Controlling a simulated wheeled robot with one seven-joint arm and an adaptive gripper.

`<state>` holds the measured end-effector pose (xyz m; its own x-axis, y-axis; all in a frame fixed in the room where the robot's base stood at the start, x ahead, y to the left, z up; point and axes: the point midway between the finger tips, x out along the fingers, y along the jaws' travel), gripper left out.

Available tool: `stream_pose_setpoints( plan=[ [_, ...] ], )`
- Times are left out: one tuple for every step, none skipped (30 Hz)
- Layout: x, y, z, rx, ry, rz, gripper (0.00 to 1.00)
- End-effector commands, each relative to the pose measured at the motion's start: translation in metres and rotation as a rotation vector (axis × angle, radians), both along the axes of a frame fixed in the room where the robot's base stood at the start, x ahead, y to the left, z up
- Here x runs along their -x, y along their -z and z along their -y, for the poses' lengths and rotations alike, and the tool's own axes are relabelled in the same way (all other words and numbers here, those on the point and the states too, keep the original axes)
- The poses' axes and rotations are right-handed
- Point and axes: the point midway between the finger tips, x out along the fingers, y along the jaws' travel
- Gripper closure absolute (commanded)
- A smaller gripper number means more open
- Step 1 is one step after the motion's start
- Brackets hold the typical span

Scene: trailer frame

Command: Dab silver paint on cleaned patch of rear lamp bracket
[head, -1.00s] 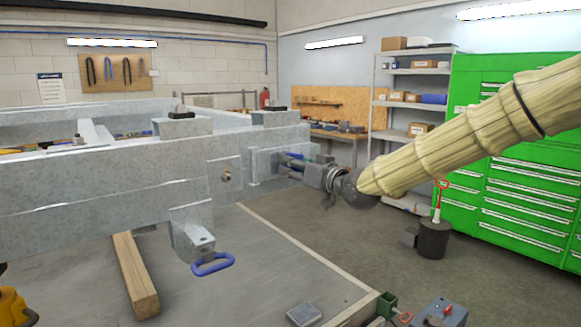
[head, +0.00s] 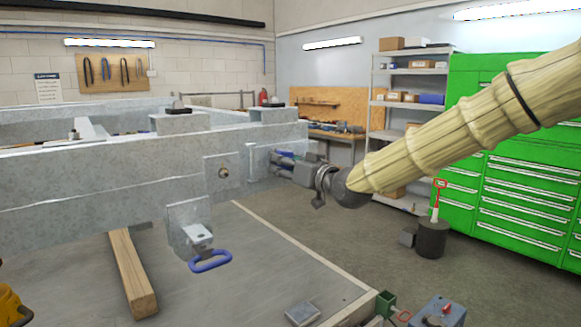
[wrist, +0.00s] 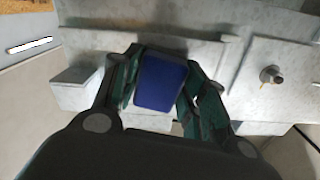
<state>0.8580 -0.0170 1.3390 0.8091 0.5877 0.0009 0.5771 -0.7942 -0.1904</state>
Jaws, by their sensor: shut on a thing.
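My gripper (head: 284,162) is shut on a blue block-like thing (wrist: 161,83), which shows between the two fingers in the wrist view. Its far end is hidden, so I cannot tell what kind of tool it is. The gripper is at the near right end of the grey galvanised trailer frame (head: 100,185), beside a flat plate (head: 252,160) that may be the rear lamp bracket. I cannot make out a cleaned patch or any silver paint. I cannot tell whether the blue thing touches the metal.
A plate with a bolt (head: 223,172) is left of the gripper in the head view. A hanging bracket (head: 185,226) with a blue loop (head: 210,261) is below it. A wooden beam (head: 132,275) lies underneath. A green cabinet (head: 520,180) stands right. The floor between is mostly clear.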

Motion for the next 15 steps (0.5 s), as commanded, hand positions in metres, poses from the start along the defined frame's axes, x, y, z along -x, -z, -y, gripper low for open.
stream_pose_setpoints(
  plan=[
    [0.001, 0.0, -0.001, 0.0, 0.0, 0.0, 0.77],
    [0.001, 0.0, -0.001, 0.0, 0.0, 0.0, 0.77],
    [0.001, 0.0, -0.002, 0.0, 0.0, 0.0, 0.77],
    [0.002, 0.0, -0.003, 0.0, 0.0, 0.0, 0.77],
    [0.003, 0.0, -0.004, 0.0, 0.0, 0.0, 0.77],
    [0.004, 0.001, -0.006, 0.0, -0.001, 0.0, 0.77],
    [0.005, 0.001, -0.008, 0.0, -0.001, 0.0, 0.77],
    [0.006, 0.001, -0.01, 0.001, -0.001, 0.001, 0.77],
    [0.008, 0.001, -0.012, 0.001, -0.002, 0.0, 0.77],
    [0.009, 0.001, -0.014, 0.001, -0.002, 0.0, 0.77],
    [0.01, 0.001, -0.016, 0.001, -0.001, 0.0, 0.77],
    [0.011, 0.001, -0.018, 0.0, -0.001, 0.0, 0.77],
    [0.012, 0.001, -0.02, 0.0, -0.001, 0.0, 0.77],
    [0.014, 0.001, -0.021, 0.001, -0.001, 0.001, 0.77],
    [0.015, 0.0, -0.023, 0.0, -0.001, 0.002, 0.77]
  ],
)
